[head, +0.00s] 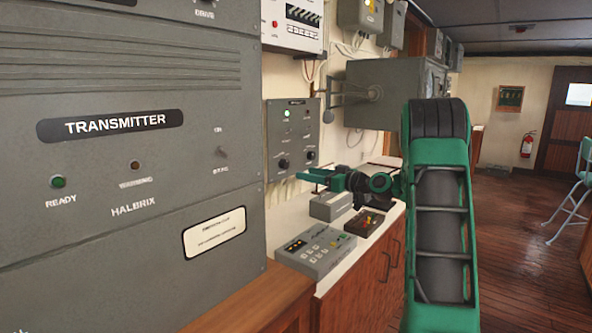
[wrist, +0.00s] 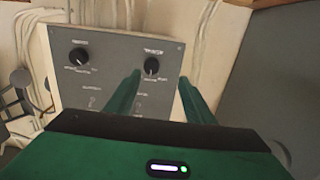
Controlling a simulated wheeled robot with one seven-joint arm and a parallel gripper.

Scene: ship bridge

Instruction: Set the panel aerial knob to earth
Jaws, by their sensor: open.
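A grey panel (head: 293,138) is mounted on the wall, with a lit green lamp at its upper part and two black knobs along its lower part. In the wrist view the panel (wrist: 110,60) shows both knobs, one at the left (wrist: 79,59) and one at the right (wrist: 151,66). Their labels are too small to read, so I cannot tell which is the aerial knob. My green gripper (head: 308,177) is open in front of the panel's lower edge. In the wrist view my gripper's fingertips (wrist: 160,78) point towards the right knob, which shows between them; contact cannot be told.
Below the panel is a counter (head: 350,222) with a grey keypad box (head: 318,254), a small dark box (head: 364,223) and a grey box (head: 331,206). The large transmitter cabinet (head: 120,215) stands at the left. A grey wall box (head: 385,95) is right of the panel.

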